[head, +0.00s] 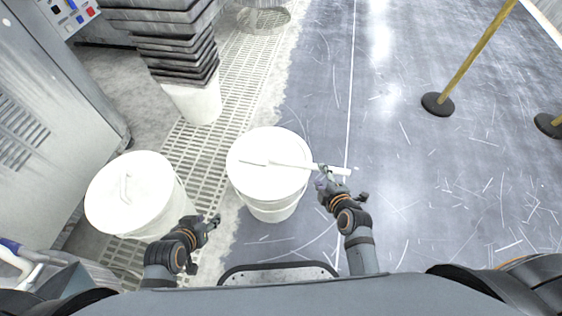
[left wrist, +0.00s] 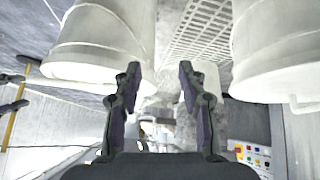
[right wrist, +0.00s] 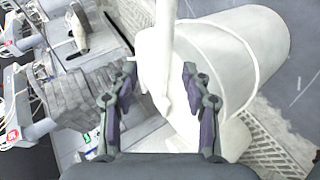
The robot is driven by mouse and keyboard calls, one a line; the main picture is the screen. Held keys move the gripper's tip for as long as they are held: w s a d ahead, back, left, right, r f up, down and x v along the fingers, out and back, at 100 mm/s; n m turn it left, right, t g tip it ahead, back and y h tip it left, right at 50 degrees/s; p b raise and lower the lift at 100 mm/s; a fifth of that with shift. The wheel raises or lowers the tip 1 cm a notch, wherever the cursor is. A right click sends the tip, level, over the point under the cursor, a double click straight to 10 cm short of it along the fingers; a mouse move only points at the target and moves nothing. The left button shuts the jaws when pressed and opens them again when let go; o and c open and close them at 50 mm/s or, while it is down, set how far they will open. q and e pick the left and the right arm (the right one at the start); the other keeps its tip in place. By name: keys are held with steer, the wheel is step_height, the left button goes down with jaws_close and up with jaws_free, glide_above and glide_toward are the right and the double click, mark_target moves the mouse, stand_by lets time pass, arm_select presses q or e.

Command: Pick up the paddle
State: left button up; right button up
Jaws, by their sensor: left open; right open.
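The white paddle (head: 295,165) lies across the top of the middle white bucket (head: 272,207), and its right end sticks out past the rim. My right gripper (head: 331,178) is open at that overhanging end. In the right wrist view the paddle (right wrist: 165,60) runs down between the two open fingers (right wrist: 160,75); I cannot tell whether they touch it. My left gripper (head: 214,222) is open and empty, low between the two white buckets. Its spread fingers (left wrist: 159,70) show in the left wrist view with nothing between them.
A second white bucket (head: 125,205) stands at the left. A stack of grey trays (head: 170,40) is behind, by a floor grating (head: 215,105). A grey cabinet (head: 50,100) borders the left. The floor at right is open up to a yellow post (head: 470,55) on a black base.

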mark_target(314, 168)
arm_select(q)
steer(key=shift+t, duration=0.9)
steer(key=w+r, duration=0.2)
steer(key=w, duration=0.1)
steer(key=shift+w+a+r, duration=0.15)
steer(key=shift+r, duration=0.2)
arm_select(e)
steer(key=shift+w+a+f, duration=0.1)
steer(key=shift+w+f, duration=0.25)
steer(key=shift+w, duration=0.2)
steer(key=shift+w+f+b, duration=0.8)
steer(key=shift+f+b, duration=0.1)
steer(key=b+x, duration=0.1)
steer(key=x, duration=0.1)
steer(key=shift+w+f, duration=0.25)
steer(key=shift+w, duration=0.1)
arm_select(q)
steer(key=w+r+t, duration=0.3)
steer(key=r+t, duration=0.1)
steer(key=r, duration=0.4)
steer(key=w+r+t, duration=0.3)
steer(key=r+t, duration=0.1)
steer(key=r, duration=0.4)
steer(key=w+a+r+t, duration=0.1)
steer(key=w+r+t, duration=0.2)
steer(key=r, duration=0.6)
steer(key=shift+w+t, duration=0.15)
steer(key=shift+t, duration=0.45)
arm_select(e)
steer(key=shift+c, duration=0.3)
